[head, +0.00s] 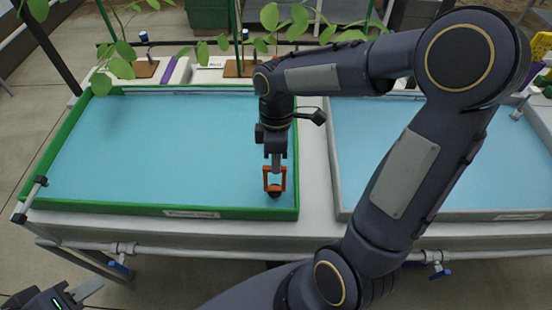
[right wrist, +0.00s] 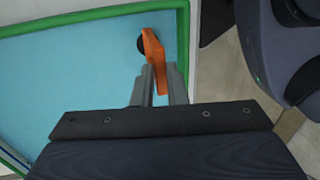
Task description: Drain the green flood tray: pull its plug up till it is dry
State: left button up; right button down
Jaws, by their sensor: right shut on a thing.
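The green flood tray (head: 110,206) lies at the left in the head view, with a flat blue surface inside that looks like water. Its plug has an orange loop handle (head: 267,181) and a dark round base (head: 274,194) near the tray's front right corner. The handle also shows in the right wrist view (right wrist: 153,48). My right gripper (head: 275,168) is above the tray, shut on the handle from above. I cannot tell whether the plug is seated or raised. My left gripper (head: 85,291) is partly in view at the bottom left, away from the tray; its jaw state is unclear.
A grey-rimmed tray (head: 338,190) with a similar blue surface stands to the right. White pipe (head: 190,249) with blue-handled valves (head: 120,266) runs below the front edge. Leafy plants (head: 290,20) on stakes overhang the back. A dark bar fitting (head: 30,198) sits at the left rim.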

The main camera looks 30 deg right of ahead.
jog(key=shift+r, duration=0.2)
jog(key=c, duration=1.5)
grip_release()
jog(key=shift+o, duration=0.2)
jog(key=v, duration=0.7)
jog(key=shift+r, duration=0.35)
jog(key=s+a+f+m+t+y, duration=0.1)
jog(key=s+a+m+t+y, duration=0.1)
jog(key=s+m+t, duration=0.5)
jog(key=s+m, duration=0.6)
jog(key=shift+m+t+y, duration=0.3)
